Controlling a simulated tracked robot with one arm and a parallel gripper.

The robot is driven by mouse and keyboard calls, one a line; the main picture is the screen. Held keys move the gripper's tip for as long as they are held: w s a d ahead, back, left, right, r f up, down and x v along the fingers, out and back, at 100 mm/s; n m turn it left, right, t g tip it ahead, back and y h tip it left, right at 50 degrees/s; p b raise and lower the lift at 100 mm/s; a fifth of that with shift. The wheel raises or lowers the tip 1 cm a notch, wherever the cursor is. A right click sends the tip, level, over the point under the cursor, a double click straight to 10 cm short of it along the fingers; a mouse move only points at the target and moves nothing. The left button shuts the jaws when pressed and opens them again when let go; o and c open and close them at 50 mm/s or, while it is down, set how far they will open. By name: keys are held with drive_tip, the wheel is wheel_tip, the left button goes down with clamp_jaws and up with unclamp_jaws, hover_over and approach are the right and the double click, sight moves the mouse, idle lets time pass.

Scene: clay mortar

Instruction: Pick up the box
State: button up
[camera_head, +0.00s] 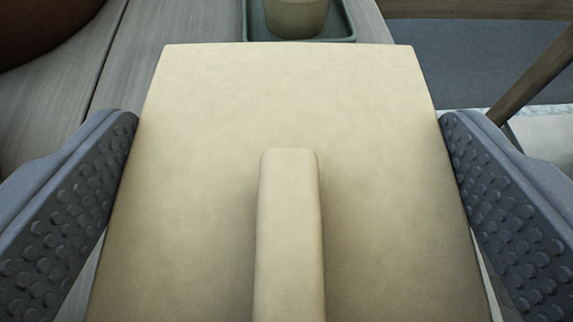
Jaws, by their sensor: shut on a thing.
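The box (200,170) is a cream, flat-topped block with a raised rounded bar (290,235) down the middle of its face. It fills the centre of the view, and its near end is cut off by the lower edge. My gripper (290,190) has one studded grey finger on each side of the box, shut on its left and right sides. The underside of the box is hidden, so I cannot tell whether it touches the surface below.
Grey wooden planks (150,50) lie beyond and left of the box. A green tray (348,30) holding a tan pot (296,15) stands just past its far edge. A dark brown rounded object (40,25) is at the upper left. A wooden leg (535,75) slants at the right.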

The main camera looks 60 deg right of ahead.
drive_tip(key=shift+s+r, duration=0.15)
drive_tip(key=shift+r, duration=0.4)
drive_tip(key=s+a+r+p, duration=0.1)
drive_tip(key=s+a+p, duration=0.1)
drive_tip(key=s, duration=1.3)
drive_tip(key=shift+s, duration=0.4)
